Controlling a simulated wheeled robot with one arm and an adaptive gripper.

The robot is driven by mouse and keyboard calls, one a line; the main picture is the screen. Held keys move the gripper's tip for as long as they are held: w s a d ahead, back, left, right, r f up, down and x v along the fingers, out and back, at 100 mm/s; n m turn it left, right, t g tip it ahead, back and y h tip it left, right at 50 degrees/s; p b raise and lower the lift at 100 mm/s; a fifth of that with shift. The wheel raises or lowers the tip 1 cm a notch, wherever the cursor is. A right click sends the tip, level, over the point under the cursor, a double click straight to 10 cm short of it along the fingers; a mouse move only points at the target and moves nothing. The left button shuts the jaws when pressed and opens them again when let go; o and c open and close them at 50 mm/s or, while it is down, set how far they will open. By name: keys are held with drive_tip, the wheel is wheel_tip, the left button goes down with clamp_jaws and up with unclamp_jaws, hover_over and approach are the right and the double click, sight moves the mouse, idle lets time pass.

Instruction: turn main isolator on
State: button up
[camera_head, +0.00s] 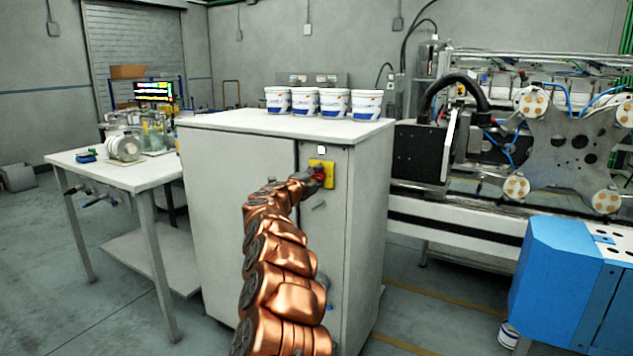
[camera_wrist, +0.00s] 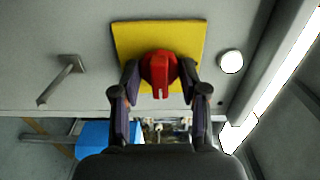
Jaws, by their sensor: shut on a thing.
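The main isolator is a red rotary knob (camera_wrist: 160,72) on a yellow square plate (camera_wrist: 132,38), fixed to the side of a grey-white cabinet. My gripper (camera_wrist: 160,85) has a finger on each side of the red knob and is shut on it. In the head view my copper-coloured arm reaches up to the cabinet, and the yellow plate (camera_head: 329,181) shows beside my gripper (camera_head: 317,174). The red knob is partly hidden there by the gripper. The on and off markings cannot be read.
A door handle (camera_wrist: 62,80) and a round white button (camera_wrist: 230,62) sit near the plate. Several white tubs (camera_head: 335,103) stand on the cabinet (camera_head: 235,122). A white table (camera_head: 135,172) is at left, a blue unit (camera_head: 560,275) at right.

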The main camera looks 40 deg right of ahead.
drive_tip(key=shift+f, duration=0.1)
idle(0.4)
drive_tip(key=o, duration=1.1)
drive_tip(key=shift+v, duration=6)
